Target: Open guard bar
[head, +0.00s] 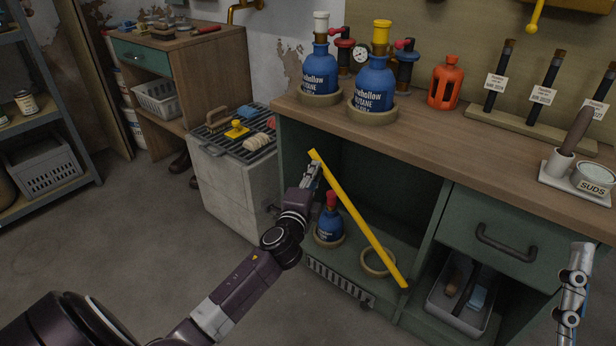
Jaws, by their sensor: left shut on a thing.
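The yellow guard bar (358,217) slants across the front of the open lower compartment of the green workbench (425,200). Its upper end is at the left and its lower end at the right, near the compartment floor. My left gripper (314,168) is shut on the guard bar near its upper left end. Behind the bar, a small blue bottle (328,225) with a red cap stands in a ring holder, and an empty ring (377,262) sits to its right. My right gripper (574,285) shows at the lower right, apart from the bar; its jaw state is unclear.
Two large blue bottles (319,75) (373,88) stand on the worktop above, with a red-orange container (445,84) to their right. A drawer with a dark handle (508,246) is right of the compartment. A pale cabinet with a grate (236,180) stands left. The floor at left is clear.

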